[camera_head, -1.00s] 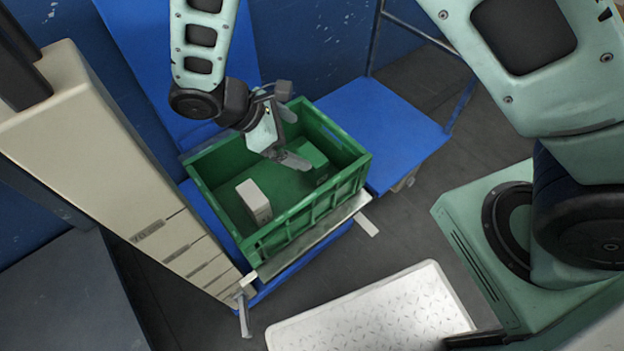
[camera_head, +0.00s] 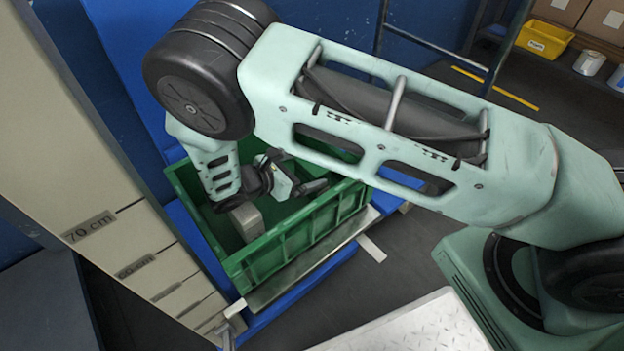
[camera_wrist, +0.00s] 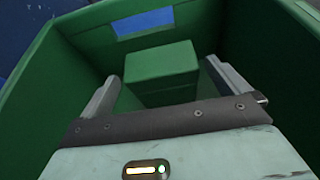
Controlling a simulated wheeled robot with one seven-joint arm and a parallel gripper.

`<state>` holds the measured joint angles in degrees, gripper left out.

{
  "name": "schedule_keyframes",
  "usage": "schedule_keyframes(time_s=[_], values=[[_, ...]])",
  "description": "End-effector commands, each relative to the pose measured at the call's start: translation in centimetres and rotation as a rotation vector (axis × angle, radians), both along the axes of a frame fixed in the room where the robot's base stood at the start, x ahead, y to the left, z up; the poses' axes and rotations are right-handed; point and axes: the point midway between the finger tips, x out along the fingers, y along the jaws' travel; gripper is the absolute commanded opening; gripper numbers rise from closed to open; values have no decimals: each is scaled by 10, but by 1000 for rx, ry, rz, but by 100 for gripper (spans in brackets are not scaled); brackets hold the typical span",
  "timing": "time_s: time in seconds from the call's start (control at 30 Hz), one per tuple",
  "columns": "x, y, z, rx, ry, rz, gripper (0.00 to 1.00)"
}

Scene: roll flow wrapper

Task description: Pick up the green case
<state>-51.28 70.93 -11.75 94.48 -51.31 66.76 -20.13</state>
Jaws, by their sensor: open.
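The green case (camera_wrist: 162,72) is a plain green block inside the green crate (camera_wrist: 70,60), near the crate wall with the slot, in the wrist view. My gripper (camera_wrist: 163,78) is open. Its two grey fingers stand to the left and right of the case, with the case ahead between them; I cannot tell how far down beside it they reach. In the head view my gripper (camera_head: 300,178) is inside the crate's outline, and the arm and gripper hide most or all of the case.
A light grey box (camera_head: 247,220) lies in the crate, close to my wrist. The crate's high walls surround the gripper. A beige panel marked in centimetres (camera_head: 110,230) stands left of the crate. A metal plate surface (camera_head: 410,330) lies at the front. A yellow bin (camera_head: 545,38) is at the back right.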

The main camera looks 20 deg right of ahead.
Motion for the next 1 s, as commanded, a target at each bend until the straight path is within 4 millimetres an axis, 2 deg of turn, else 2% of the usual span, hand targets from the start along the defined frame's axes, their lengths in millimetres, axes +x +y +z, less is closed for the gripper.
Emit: schedule_keyframes(time_s=[0.17, 0.4, 0.43, 0.5, 0.6, 0.87, 1.0], values=[[7, -24, -12, 1, 0, -2, 100], [8, -27, -11, 2, -1, 1, 100], [8, -27, -11, 1, -1, 1, 97], [8, -27, -11, 1, -1, 1, 78], [8, -27, -11, 2, 0, 0, 54], [8, -27, -9, 2, -1, -1, 54], [9, -27, 6, 3, -3, -1, 54]])
